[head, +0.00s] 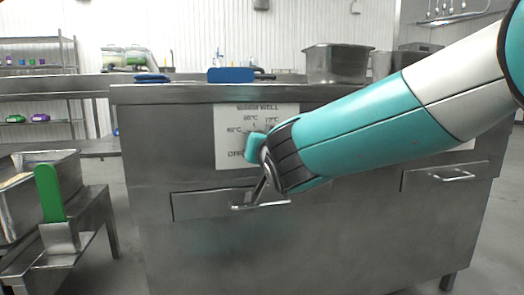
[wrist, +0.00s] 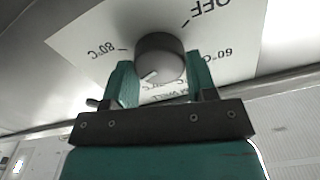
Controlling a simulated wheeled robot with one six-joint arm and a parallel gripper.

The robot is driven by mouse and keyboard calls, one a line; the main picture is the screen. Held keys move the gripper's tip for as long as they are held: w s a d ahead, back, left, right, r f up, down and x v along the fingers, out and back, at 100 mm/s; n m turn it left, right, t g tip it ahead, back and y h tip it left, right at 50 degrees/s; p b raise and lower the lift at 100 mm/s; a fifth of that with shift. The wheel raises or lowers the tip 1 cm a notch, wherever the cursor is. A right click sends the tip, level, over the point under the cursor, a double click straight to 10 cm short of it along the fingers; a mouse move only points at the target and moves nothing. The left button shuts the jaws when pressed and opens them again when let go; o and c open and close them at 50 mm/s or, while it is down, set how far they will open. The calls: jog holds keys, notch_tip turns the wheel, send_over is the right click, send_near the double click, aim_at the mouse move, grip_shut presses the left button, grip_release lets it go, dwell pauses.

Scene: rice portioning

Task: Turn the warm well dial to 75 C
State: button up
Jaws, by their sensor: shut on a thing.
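The warm well dial (wrist: 160,58) is a round grey knob on a white label plate (wrist: 240,25), which also shows on the counter front in the head view (head: 229,135). My gripper (wrist: 160,65) is shut on the dial, one teal finger on each side. The dial's white pointer mark points to the lower left in the wrist view, toward a partly hidden temperature marking between 80°C at left and the bottom of the plate. OFF is at upper right and 60°C at right. In the head view my gripper (head: 258,150) hides the dial.
Below the plate is a drawer with a bar handle (head: 260,204); another handle (head: 452,175) is at right. A metal pan (head: 337,63) and a blue item (head: 231,75) stand on the counter. A green-handled tool (head: 50,195) is at left.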

jog(key=shift+f, duration=0.1)
dwell(0.3)
jog(key=o, duration=0.9)
jog(key=shift+s, duration=0.1)
jog(key=p+v, duration=0.1)
jog(key=v, duration=1.6)
jog(key=shift+s, duration=0.1)
